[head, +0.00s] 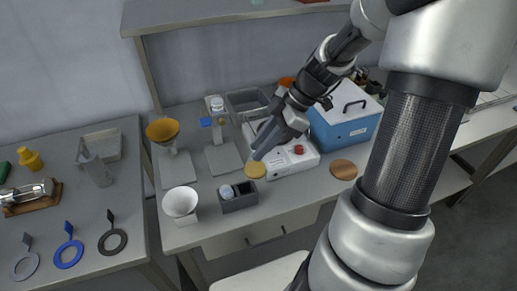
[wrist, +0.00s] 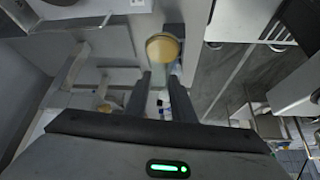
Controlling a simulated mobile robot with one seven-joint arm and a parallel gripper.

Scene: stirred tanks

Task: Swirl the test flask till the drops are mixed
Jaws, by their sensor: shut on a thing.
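My gripper (head: 257,155) is shut over the front of the middle bench. In the wrist view, a pale, see-through neck lies between my two fingers (wrist: 161,78). Beyond it is a round amber-yellow body, which I take as the test flask (wrist: 163,47). In the head view the flask (head: 255,169) shows as a yellow round shape just below my fingertips. I cannot tell whether its base touches the bench, or whether drops show in the liquid. A brown round mat (head: 343,169) lies bare on the bench to the right.
A grey holder (head: 238,203) with a white-topped item and a white cup (head: 181,203) stand close at left. A white device with a red knob (head: 297,158) is behind, beside a blue box (head: 345,125). An amber funnel (head: 163,131) stands back left. The bench's front edge is near.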

